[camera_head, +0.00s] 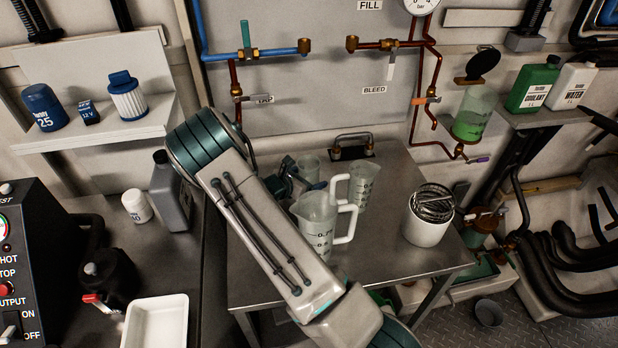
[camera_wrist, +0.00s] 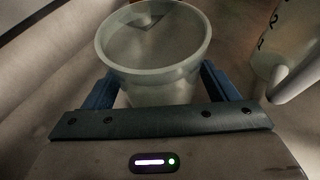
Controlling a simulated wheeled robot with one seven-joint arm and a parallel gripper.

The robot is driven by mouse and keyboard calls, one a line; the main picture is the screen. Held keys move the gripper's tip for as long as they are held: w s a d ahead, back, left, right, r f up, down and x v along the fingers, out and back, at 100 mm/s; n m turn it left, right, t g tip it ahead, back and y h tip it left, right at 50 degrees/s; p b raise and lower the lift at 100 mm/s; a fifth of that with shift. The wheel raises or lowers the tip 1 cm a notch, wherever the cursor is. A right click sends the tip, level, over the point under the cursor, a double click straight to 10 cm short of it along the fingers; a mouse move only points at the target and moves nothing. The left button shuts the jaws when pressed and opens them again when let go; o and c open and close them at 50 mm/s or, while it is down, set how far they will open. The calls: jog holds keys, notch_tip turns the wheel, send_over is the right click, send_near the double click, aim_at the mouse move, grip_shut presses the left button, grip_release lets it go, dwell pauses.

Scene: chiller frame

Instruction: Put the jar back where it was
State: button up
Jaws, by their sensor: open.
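A translucent, open-topped jar (camera_head: 309,168) stands on the metal table, behind the measuring jugs. In the wrist view the jar (camera_wrist: 153,50) is upright and looks empty. My gripper (camera_head: 290,178) is low at the jar's left side. In the wrist view my gripper's (camera_wrist: 158,88) blue fingers are on either side of the jar, open. I cannot tell whether either finger touches it. My arm crosses in front of the table and hides part of its left side.
A large graduated jug (camera_head: 318,225) and a smaller one (camera_head: 362,185) stand close to the right of the jar. A white pot (camera_head: 427,228) holding coiled metal stands farther right. A grey bottle (camera_head: 170,195) and small white container (camera_head: 137,206) are on the left counter. The table's front right is clear.

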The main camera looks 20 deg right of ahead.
jog(key=b+v, duration=0.1)
jog(key=v, duration=1)
jog(key=shift+a+r+b, duration=0.15)
jog(key=shift+a+b, duration=0.05)
jog(key=shift+b, duration=0.15)
jog(key=shift+s+a+r, duration=0.15)
jog(key=shift+s+a, duration=0.1)
